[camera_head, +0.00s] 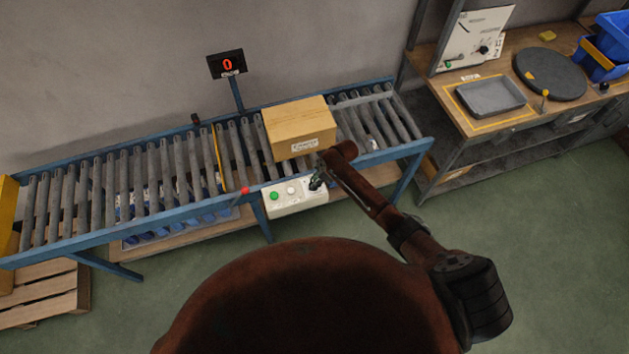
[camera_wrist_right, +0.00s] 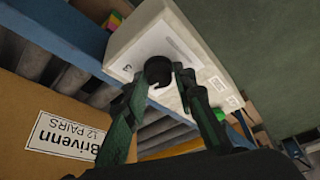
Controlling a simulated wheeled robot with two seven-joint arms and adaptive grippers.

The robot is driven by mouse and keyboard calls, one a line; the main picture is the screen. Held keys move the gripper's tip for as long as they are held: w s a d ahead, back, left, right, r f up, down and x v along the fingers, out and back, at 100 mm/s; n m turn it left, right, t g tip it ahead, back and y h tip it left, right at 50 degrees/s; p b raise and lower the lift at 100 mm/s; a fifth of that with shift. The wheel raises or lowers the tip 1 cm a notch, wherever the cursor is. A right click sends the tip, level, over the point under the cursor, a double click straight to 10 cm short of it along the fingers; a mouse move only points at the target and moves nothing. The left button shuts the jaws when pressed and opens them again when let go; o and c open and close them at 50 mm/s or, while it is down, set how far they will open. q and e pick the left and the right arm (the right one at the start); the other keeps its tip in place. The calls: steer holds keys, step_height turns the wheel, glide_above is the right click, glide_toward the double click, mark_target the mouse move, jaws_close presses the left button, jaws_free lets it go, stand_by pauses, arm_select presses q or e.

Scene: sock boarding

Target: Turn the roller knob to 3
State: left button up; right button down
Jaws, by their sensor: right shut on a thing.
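The roller knob (camera_wrist_right: 158,70) is black and round, on a white control box (camera_head: 290,207) at the conveyor's front edge. The box also shows in the wrist view (camera_wrist_right: 190,35). A "3" mark (camera_wrist_right: 127,67) is printed beside the knob; I cannot tell exactly where the knob points. My right gripper (camera_head: 316,183) is at the box's right end, its fingers on either side of the knob in the wrist view (camera_wrist_right: 160,76), shut on it. In the head view the gripper mostly hides the knob. My left gripper is not in view.
A cardboard box (camera_head: 297,122) sits on the conveyor rollers (camera_head: 150,175) just behind the control box. A display (camera_head: 227,64) reads a red 0. The control box carries a green button (camera_head: 274,196) and a white one. A workbench (camera_head: 470,120) stands at right.

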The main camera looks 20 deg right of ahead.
steer(key=m+p, duration=0.2)
steer(key=m+t+p, duration=0.1)
steer(key=m+p, duration=0.1)
steer(key=shift+s+a+r+h+p, duration=0.1)
steer(key=shift+s+r+h+p, duration=0.1)
steer(key=shift+h+p, duration=0.15)
steer(key=shift+m+t+h+p, duration=0.35)
steer(key=shift+m+t+p, duration=0.15)
steer(key=shift+m+p, duration=0.5)
steer(key=shift+f+m+h+p, duration=0.15)
steer(key=shift+m+h+p, duration=0.3)
steer(key=shift+m, duration=0.55)
steer(key=c, duration=1.6)
jaws_free()
